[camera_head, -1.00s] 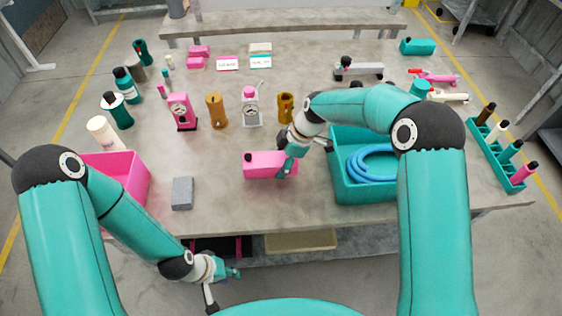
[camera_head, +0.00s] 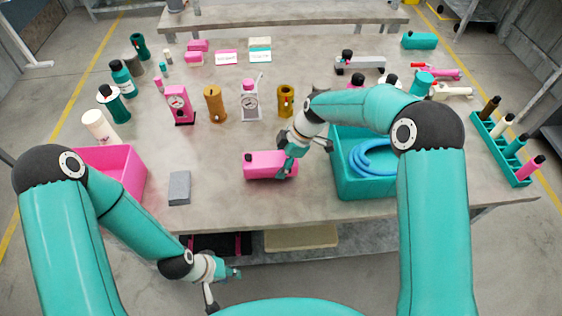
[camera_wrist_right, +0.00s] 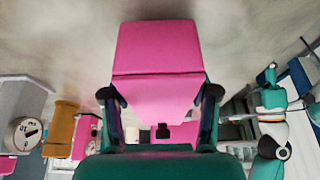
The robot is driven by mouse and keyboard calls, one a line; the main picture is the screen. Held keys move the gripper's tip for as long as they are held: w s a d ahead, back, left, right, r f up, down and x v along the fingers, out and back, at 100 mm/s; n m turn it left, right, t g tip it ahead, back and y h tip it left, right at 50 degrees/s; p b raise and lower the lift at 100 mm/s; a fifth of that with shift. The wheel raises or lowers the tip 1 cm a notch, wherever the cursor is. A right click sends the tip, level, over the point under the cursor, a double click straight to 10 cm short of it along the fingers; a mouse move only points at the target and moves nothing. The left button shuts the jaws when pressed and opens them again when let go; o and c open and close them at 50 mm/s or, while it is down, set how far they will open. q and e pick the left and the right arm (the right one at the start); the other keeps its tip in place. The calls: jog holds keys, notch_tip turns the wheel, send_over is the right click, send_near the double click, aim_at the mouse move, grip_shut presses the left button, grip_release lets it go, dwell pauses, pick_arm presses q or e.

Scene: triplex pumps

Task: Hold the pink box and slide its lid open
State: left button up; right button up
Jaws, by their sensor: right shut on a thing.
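The pink box (camera_head: 262,167) is near the front middle of the table, with a small dark knob at its left end. My right gripper (camera_head: 289,158) is shut on it near its right end. In the right wrist view the pink box (camera_wrist_right: 157,48) extends out from between the two fingers (camera_wrist_right: 161,102), and a seam crosses it. A small black part shows beyond the fingers. I cannot tell whether the box touches the table. My left gripper (camera_head: 225,287) is empty, with its fingers apart, in front of the table's front edge and away from the box.
A teal crate (camera_head: 366,190) with a blue hose stands close right of the box. A grey block (camera_head: 179,188) and a pink crate (camera_head: 128,182) are to the left. Pink, brown and white gauges and containers stand behind. A teal bottle rack (camera_head: 500,150) is far right.

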jog(key=shift+f+b, duration=0.85)
jog(key=shift+f, duration=0.15)
dwell(0.8)
